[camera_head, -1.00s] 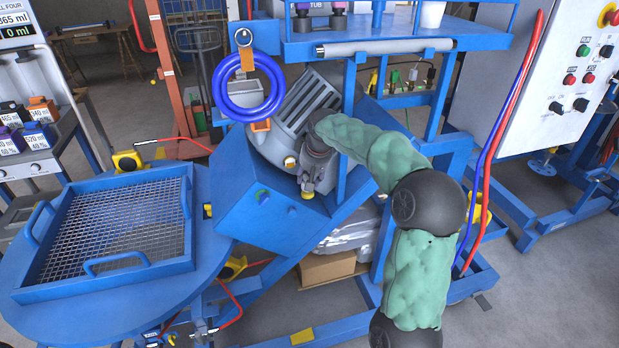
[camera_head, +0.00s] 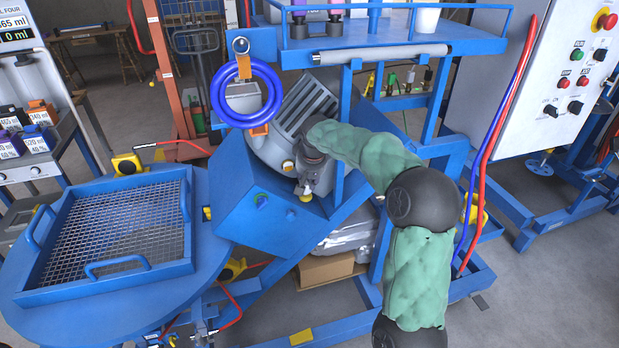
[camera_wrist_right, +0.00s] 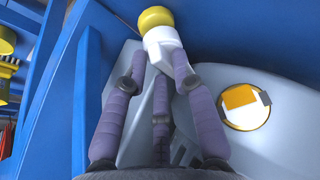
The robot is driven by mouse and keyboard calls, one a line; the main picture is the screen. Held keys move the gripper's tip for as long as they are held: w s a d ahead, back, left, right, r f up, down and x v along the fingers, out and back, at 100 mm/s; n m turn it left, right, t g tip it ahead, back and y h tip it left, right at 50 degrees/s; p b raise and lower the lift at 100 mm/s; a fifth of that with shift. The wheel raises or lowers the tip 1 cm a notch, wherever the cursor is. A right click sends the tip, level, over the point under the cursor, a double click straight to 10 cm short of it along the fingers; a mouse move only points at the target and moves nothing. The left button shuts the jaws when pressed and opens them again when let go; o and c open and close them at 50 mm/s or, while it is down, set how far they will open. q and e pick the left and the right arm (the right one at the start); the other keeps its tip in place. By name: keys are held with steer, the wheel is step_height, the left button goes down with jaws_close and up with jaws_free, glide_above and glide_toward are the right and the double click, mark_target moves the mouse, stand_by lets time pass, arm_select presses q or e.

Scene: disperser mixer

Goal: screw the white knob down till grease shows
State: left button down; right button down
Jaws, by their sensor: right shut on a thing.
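The white knob (camera_wrist_right: 160,46) shows in the right wrist view between the fingers of my right gripper (camera_wrist_right: 162,70), with a round yellow part (camera_wrist_right: 155,17) at its far end. My right gripper is shut on the knob. In the head view the right gripper (camera_head: 306,186) points down at the blue machine housing (camera_head: 268,215), and the yellow part (camera_head: 305,198) shows just below its fingertips. The fingers mostly cover the knob there. I cannot make out any grease. My left gripper is in neither view.
A grey motor (camera_head: 290,120) sits behind the gripper and a blue upright (camera_head: 350,135) stands close on its right. A blue ring (camera_head: 218,97) hangs at the upper left. A blue mesh tray (camera_head: 110,265) lies at the left. A control panel (camera_head: 540,85) stands at the right.

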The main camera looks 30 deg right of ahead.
steer(key=shift+w+a+r, duration=0.15)
steer(key=shift+w+r, duration=0.15)
steer(key=shift+r, duration=0.05)
steer(key=c, duration=1.1)
jaws_free()
steer(key=shift+c, duration=0.2)
steer(key=shift+w+a+f, duration=0.1)
steer(key=shift+w, duration=0.05)
steer(key=shift+f, duration=0.15)
steer(key=v, duration=1.2)
steer(key=shift+s, duration=0.2)
